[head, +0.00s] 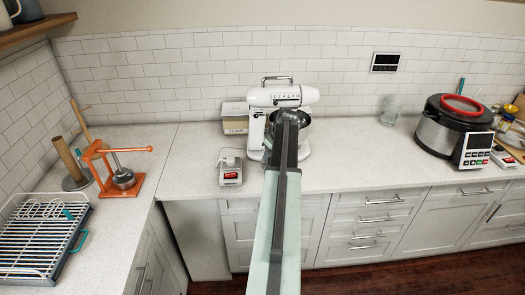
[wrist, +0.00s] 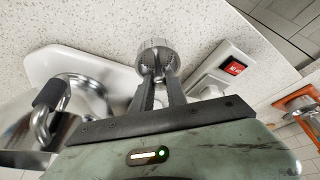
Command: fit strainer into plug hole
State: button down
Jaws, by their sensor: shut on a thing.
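A small round metal strainer (wrist: 153,49) with a mesh-like face sits at the tips of my gripper (wrist: 158,76). In the wrist view the two dark fingers are shut on its near part, and the worktop shows behind it. In the head view my arm reaches to the stand mixer (head: 273,97), and the arm hides the gripper and the strainer. No sink or plug hole shows in either view.
The mixer's metal bowl (wrist: 62,112) is close on the left of the wrist view. An orange press (head: 97,153), a wire rack (head: 42,232) and a cooker (head: 448,127) stand farther off. The worktop between is largely bare.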

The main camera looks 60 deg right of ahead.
jog(key=s+a+r+p, duration=0.2)
jog(key=s+a, duration=0.1)
jog(key=s, duration=0.8)
jog(key=shift+r, duration=0.2)
